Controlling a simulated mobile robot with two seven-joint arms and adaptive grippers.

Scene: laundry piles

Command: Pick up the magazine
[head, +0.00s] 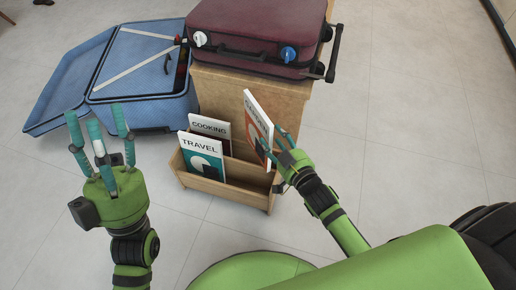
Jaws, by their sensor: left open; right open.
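An orange and white magazine (259,121) stands tilted at the right end of the wooden magazine rack (228,193), its top well above the rack's rim. Its title is too slanted to read surely. My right gripper (277,142) is open at the magazine's right edge, with its fingers close to or around that edge; I cannot tell whether they touch it. The TRAVEL magazine (201,148) stands in the front left of the rack, and the COOKING magazine (209,126) stands behind it. My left gripper (96,118) is open and empty, left of the rack, fingers pointing up.
A wooden box-like stand (223,90) behind the rack bears a closed dark red suitcase (255,27). An open blue suitcase (150,72) lies on the floor at the back left. The tiled floor (420,130) at the right is clear.

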